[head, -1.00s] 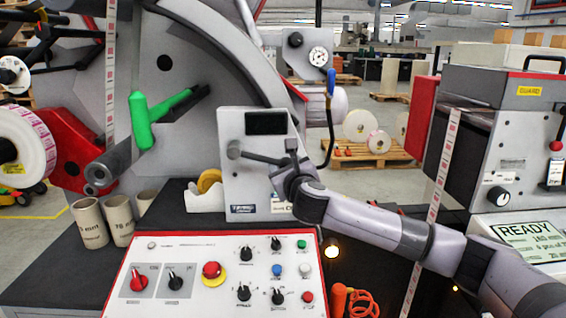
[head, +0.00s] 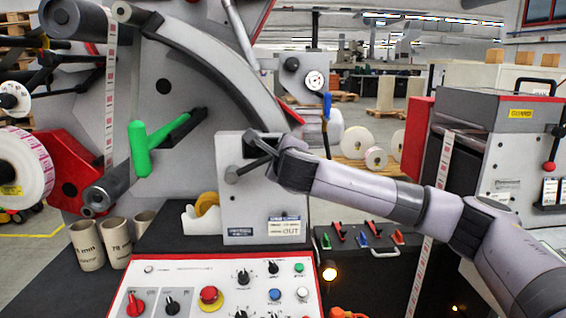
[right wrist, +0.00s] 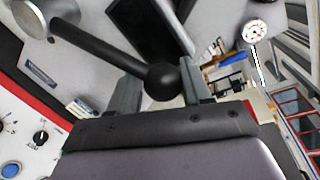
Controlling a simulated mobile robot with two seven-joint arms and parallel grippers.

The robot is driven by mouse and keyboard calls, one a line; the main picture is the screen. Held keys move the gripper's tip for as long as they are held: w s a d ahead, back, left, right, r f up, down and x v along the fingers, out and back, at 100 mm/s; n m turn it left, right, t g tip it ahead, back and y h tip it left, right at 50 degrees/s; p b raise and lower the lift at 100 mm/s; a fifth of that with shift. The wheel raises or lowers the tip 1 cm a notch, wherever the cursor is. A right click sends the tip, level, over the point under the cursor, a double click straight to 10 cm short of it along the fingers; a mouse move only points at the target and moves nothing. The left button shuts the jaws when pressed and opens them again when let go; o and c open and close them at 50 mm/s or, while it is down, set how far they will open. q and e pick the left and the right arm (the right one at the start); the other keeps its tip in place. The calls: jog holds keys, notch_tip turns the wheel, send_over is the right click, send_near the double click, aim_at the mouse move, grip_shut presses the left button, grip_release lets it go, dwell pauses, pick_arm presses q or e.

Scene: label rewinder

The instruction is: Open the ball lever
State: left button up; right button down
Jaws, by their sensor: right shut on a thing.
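The ball lever (head: 246,168) is a black rod with a ball end, set on the front of a grey box (head: 235,208) with a dark display. Its hub is at the box's left side, and the rod runs right and slightly upward. In the right wrist view, the lever's black ball (right wrist: 162,80) lies between the two grey fingers. My right gripper (head: 264,152) is shut on the ball, in front of the box's upper part, and covers most of the display. It also shows in the right wrist view (right wrist: 160,90). My left gripper is out of view.
A green T-shaped handle (head: 140,150) sticks out left of the box. A tape dispenser (head: 203,218) and cardboard cores (head: 88,245) stand left on the dark top. A control panel (head: 180,285) lies in front. A printed web (head: 436,205) runs down at the right.

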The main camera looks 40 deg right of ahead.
jog(key=shift+w+a+r, duration=0.1)
jog(key=shift+a+r, duration=0.2)
jog(key=shift+r, duration=0.5)
jog(key=c, duration=0.6)
grip_release()
jog(key=shift+o, duration=0.4)
jog(key=shift+w+a+f, duration=0.1)
jog(key=shift+f+n, duration=0.1)
jog(key=shift+n, duration=0.2)
jog(key=b+v, duration=0.1)
jog(key=v, duration=0.6)
jog(key=shift+f, duration=0.1)
